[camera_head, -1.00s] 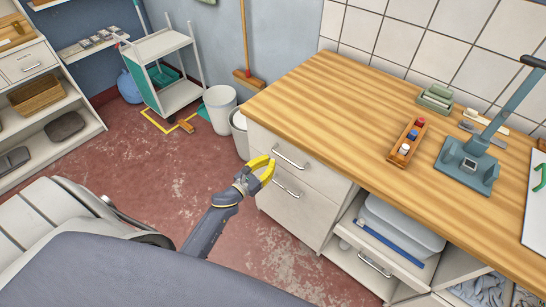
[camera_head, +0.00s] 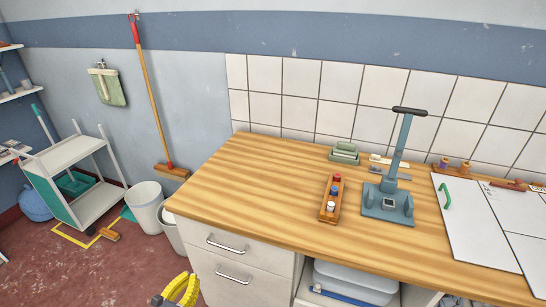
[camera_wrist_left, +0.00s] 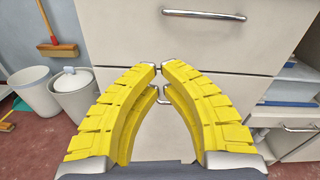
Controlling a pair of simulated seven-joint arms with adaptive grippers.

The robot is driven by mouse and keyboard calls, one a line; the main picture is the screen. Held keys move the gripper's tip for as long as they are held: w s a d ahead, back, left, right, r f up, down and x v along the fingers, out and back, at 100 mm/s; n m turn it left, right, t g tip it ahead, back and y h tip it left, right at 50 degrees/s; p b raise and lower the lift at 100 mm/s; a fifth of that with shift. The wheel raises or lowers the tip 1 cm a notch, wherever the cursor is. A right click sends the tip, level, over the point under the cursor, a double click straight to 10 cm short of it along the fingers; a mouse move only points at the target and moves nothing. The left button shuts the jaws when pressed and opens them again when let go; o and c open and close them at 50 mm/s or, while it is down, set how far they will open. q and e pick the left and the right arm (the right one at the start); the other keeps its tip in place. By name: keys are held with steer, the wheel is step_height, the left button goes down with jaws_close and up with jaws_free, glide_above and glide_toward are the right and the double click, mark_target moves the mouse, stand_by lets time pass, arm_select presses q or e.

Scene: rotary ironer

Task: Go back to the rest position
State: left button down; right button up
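My left gripper (camera_wrist_left: 159,68) has yellow ribbed fingers that curve inward, with their tips almost meeting. It is shut and nothing is held between the fingers. In the head view, only part of my left gripper (camera_head: 180,289) shows at the bottom edge, in front of the white drawers. In the left wrist view, the fingers point at the drawer fronts (camera_wrist_left: 130,28), with the upper drawer handle (camera_wrist_left: 204,15) beyond the tips. I cannot tell the exact gap to the drawers. My right gripper is not in view.
A wooden worktop (camera_head: 255,180) carries a bottle rack (camera_head: 331,198), a blue-grey press (camera_head: 388,200) and a white board (camera_head: 470,230). White bins (camera_head: 146,205), a trolley (camera_head: 68,155) and a broom (camera_head: 172,172) stand left. Red floor (camera_head: 90,275) is free in front.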

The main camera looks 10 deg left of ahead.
arm_select(q)
steer(key=s+a+f+n+g+y, duration=0.1)
steer(key=s+f+n+g+y, duration=0.15)
steer(key=s+f+n, duration=0.7)
steer(key=s+a+f+n+g+y, duration=0.15)
steer(key=f+n+g, duration=0.25)
steer(key=f+n, duration=1.15)
steer(key=s+d+f+n+g, duration=0.2)
steer(key=s+f, duration=0.5)
steer(key=s, duration=0.4)
steer(key=s+d+f+n+g, duration=0.3)
steer(key=s+f, duration=0.4)
steer(key=s, duration=0.4)
steer(key=s+d+f+n+g, duration=0.3)
steer(key=s+f, duration=0.4)
steer(key=s, duration=0.4)
steer(key=shift+d+f+g, duration=0.4)
steer(key=shift+d+g, duration=0.05)
steer(key=shift+g, duration=0.3)
